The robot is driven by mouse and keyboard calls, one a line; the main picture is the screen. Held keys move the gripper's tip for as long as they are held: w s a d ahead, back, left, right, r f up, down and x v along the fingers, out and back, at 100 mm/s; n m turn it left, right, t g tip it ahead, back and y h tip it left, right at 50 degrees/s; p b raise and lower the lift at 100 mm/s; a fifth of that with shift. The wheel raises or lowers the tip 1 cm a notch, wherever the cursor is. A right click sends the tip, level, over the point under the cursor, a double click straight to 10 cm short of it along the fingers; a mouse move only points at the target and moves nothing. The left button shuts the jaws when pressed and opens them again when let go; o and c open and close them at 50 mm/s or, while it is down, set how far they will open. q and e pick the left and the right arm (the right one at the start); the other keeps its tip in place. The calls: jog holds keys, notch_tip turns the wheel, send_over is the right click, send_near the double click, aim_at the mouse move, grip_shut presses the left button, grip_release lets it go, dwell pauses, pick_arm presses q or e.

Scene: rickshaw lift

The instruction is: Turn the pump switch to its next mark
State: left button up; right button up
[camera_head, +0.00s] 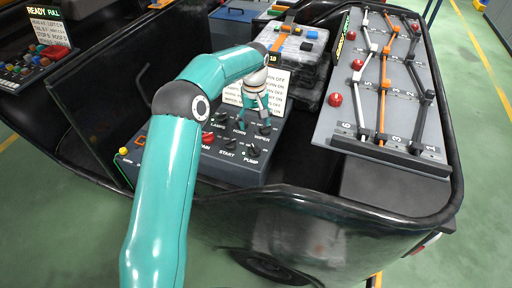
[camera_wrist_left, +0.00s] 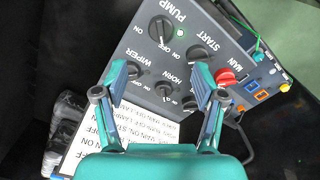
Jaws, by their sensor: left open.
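The pump switch is a black rotary knob (camera_head: 254,151) at the near right corner of the grey control panel (camera_head: 150,160), above its PUMP label. In the left wrist view the pump knob (camera_wrist_left: 160,31) shows near the top, beside a small green light; its exact mark is hard to read. My left gripper (camera_head: 254,118) points down over the panel near the HORN and WIPER knobs, behind the pump knob. In the wrist view my left gripper (camera_wrist_left: 160,75) is open and empty, its fingertips apart with the pump knob beyond them. My right gripper is not in view.
The start knob (camera_wrist_left: 197,52), horn knob (camera_wrist_left: 165,88) and red main button (camera_wrist_left: 225,75) sit close by. The wiper knob (camera_wrist_left: 132,68) is by one finger. A white instruction card (camera_head: 274,90) stands behind the panel. A lever board (camera_head: 335,125) is at right.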

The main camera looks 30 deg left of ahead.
aim_at(255, 148)
pick_arm(q)
notch_tip(255, 148, down, 13)
jog(key=shift+f+p, duration=0.15)
jog(key=shift+p, duration=0.6)
jog(key=shift+c, duration=0.2)
jog(key=c, duration=1.1)
jog(key=shift+d, duration=0.1)
